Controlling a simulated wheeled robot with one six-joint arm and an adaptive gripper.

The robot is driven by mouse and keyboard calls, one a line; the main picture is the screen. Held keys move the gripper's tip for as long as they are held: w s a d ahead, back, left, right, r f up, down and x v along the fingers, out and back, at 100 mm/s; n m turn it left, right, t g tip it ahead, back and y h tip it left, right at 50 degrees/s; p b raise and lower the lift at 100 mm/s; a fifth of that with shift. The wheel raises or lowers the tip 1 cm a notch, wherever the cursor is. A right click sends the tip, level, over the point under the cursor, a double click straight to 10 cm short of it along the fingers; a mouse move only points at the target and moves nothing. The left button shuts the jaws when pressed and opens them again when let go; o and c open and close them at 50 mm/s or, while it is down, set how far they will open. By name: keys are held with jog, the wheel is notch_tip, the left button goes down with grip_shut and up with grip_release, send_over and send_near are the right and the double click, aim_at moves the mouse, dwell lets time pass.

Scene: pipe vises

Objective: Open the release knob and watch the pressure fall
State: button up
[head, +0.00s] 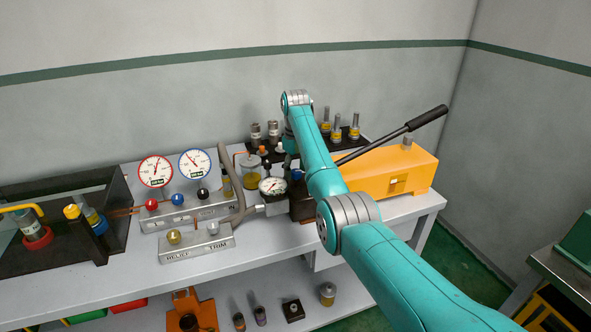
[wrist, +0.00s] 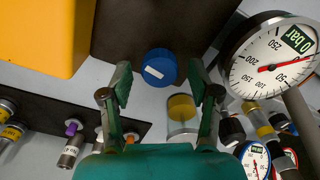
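A round blue knob (wrist: 159,68) with a white bar mark, seemingly the release knob, sits on the face of a dark block (wrist: 150,22). A bit of blue also shows in the head view (head: 297,174). My gripper (wrist: 160,82) is open and empty, with its two green fingers apart on either side of the knob in the picture; I see no contact. A round white pressure gauge (wrist: 272,62) with a red needle and a green "0 bar" label is at the upper right of the wrist view. It stands left of my arm in the head view (head: 272,188).
A yellow pump housing (head: 400,170) with a long black lever (head: 420,119) is on the right. Two more gauges (head: 155,170) (head: 195,164) stand over a manifold (head: 190,213) on the left. A RELIEF/TRIM block (head: 197,245) is in front. Several small fittings stand behind my arm.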

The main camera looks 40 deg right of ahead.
aim_at(296, 171)
jog(key=shift+r, duration=0.15)
notch_tip(296, 171, up, 7)
jog(key=shift+r, duration=0.1)
dwell(0.5)
jog(key=shift+s, duration=0.1)
dwell(0.3)
